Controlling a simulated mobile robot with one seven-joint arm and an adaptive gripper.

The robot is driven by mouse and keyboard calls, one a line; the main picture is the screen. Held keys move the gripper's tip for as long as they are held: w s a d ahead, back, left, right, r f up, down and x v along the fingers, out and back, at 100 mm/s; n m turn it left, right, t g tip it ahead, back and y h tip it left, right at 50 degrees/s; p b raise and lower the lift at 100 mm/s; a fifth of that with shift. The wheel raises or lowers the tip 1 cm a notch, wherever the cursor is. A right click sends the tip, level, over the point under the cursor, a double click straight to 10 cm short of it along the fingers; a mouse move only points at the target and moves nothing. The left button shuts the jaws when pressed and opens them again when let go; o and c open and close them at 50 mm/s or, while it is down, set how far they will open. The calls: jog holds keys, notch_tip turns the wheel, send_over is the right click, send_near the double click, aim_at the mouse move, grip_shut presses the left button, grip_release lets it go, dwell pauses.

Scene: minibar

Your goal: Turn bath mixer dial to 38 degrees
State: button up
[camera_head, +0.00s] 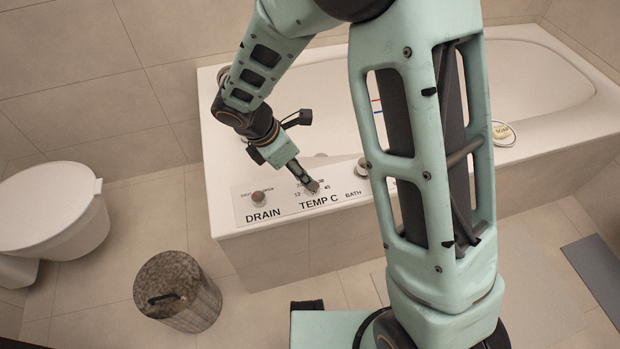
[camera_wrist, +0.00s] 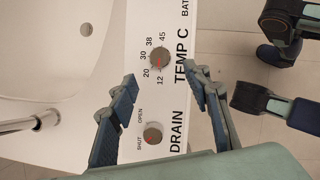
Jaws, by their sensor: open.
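The TEMP C dial (camera_wrist: 160,57) is a small round grey-brown knob on the white bath panel, with 12, 20, 30, 38 and 45 printed around it. A small red mark shows on the knob; its exact reading is too small to tell, but it seems toward the low numbers. My gripper (camera_wrist: 160,74) is open, its fingertips to either side of the panel strip just short of the dial in the picture. Nothing is between the fingers. In the head view my gripper (camera_head: 306,178) points down at the dial (camera_head: 313,186) and partly hides it and its numbers.
The DRAIN knob (camera_wrist: 152,135), marked OPEN and SHUT, sits beside the TEMP C dial. The BATH knob (camera_head: 363,165) is on the other side. The tub (camera_head: 520,75) lies behind, a soap dish (camera_head: 502,132) on its rim. A bin (camera_head: 178,290) and toilet (camera_head: 50,210) stand left.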

aim_at(313, 188)
jog(key=b+x, duration=0.2)
jog(key=x, duration=0.7)
jog(key=shift+w+d+b, duration=0.1)
jog(key=shift+d+b, duration=0.05)
jog(key=shift+b, duration=0.25)
jog(key=shift+c, duration=0.4)
jog(key=c, duration=1.1)
